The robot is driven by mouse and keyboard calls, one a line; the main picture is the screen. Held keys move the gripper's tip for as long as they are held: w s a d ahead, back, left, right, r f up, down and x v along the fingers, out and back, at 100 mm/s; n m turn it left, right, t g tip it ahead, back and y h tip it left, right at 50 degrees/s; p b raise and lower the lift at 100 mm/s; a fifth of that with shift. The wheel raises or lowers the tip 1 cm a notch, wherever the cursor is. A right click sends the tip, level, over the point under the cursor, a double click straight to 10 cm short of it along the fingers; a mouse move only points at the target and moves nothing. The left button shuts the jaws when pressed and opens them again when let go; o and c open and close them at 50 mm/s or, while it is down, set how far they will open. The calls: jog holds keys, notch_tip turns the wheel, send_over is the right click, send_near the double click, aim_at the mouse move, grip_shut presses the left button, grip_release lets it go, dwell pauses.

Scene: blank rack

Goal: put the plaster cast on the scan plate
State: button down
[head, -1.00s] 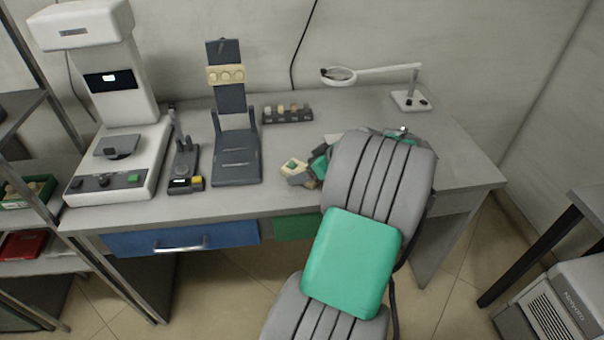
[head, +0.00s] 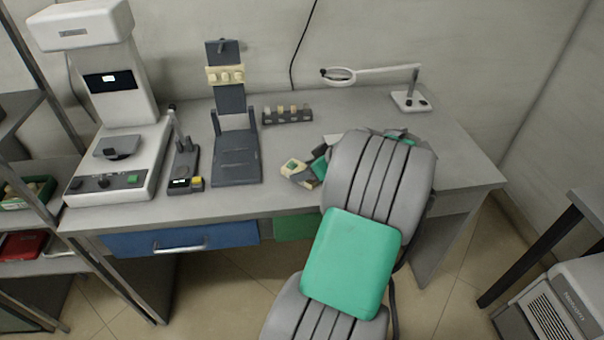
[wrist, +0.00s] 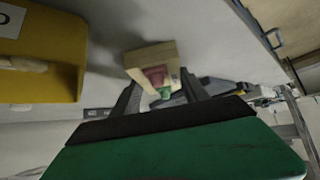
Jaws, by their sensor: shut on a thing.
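The plaster cast is a cream block with pink and green patches in the wrist view (wrist: 148,55). It also shows in the head view (head: 291,166), above the desk just left of my arm. My gripper (head: 303,173) is shut on it; in the wrist view its two dark fingers (wrist: 160,92) reach to the block. A dark plate (head: 112,152) lies on the base of the white machine at the left of the desk and looks like the scan plate. My arm hides part of the desk's right side.
A magnifier lamp (head: 410,100) is at back right. A yellow box (wrist: 45,55) is close in the wrist view.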

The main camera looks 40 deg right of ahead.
jog(key=shift+r, duration=0.1)
jog(key=shift+r, duration=0.5)
notch_tip(320, 180, up, 2)
jog(key=s+r, duration=0.2)
jog(key=r, duration=0.1)
jog(key=s+a+r, duration=0.1)
jog(key=s+r, duration=0.1)
jog(key=s+a+r, duration=0.3)
jog(key=s+r, duration=0.2)
jog(key=s, duration=0.4)
jog(key=w+a+r+m+p, duration=0.15)
jog(key=w+a+p, duration=0.35)
jog(key=w+a, duration=0.8)
jog(key=w+a+r+h+p, duration=0.1)
jog(key=w+a+r+p, duration=0.1)
jog(key=a, duration=0.5)
jog(key=w+a+r+h+p, duration=0.1)
jog(key=w+a+r, duration=0.15)
jog(key=a, duration=0.45)
jog(key=s+f, duration=0.4)
jog(key=f, duration=0.1)
jog(key=shift+s+a+f+m, duration=0.15)
jog(key=shift+a+f+m, duration=0.1)
jog(key=shift+f+m, duration=0.1)
